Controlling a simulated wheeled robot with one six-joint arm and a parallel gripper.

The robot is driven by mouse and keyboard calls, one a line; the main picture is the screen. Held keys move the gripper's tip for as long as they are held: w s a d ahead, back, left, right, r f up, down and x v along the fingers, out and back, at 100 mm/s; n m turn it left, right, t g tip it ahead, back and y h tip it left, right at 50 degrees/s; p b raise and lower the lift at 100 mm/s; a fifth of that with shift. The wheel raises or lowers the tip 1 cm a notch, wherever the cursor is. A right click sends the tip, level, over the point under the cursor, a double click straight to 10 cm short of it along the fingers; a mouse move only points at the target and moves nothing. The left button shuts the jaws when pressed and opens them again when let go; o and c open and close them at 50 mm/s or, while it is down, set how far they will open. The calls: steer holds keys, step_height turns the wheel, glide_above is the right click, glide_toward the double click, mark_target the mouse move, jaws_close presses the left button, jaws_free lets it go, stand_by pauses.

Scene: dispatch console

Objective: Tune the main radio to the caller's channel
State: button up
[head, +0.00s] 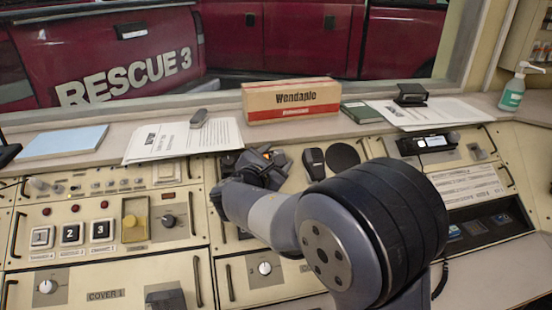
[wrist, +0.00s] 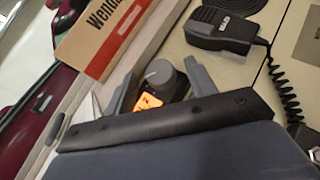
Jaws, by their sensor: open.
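A dark radio with a lit orange display (wrist: 148,102) and a grey round tuning knob (wrist: 160,73) shows in the wrist view. My gripper (wrist: 163,80) is open, with one finger on each side of the knob; I cannot tell whether either finger touches it. In the head view my gripper (head: 264,165) is over this radio and hides most of it. The display's characters are too small and tilted to read, and my wrist covers its lower part. A second radio (head: 430,143) with a pale display sits at the right of the console.
A black hand microphone (wrist: 225,32) with a coiled cord lies beside the radio. A Wendable box (head: 292,100) stands on the ledge behind. Numbered buttons (head: 72,233) are on the left panel.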

steer(key=v, duration=1)
steer(key=shift+s, duration=0.3)
steer(key=x, duration=1.1)
steer(key=shift+a, duration=0.1)
steer(key=shift+s+a, duration=0.1)
steer(key=shift+s, duration=0.05)
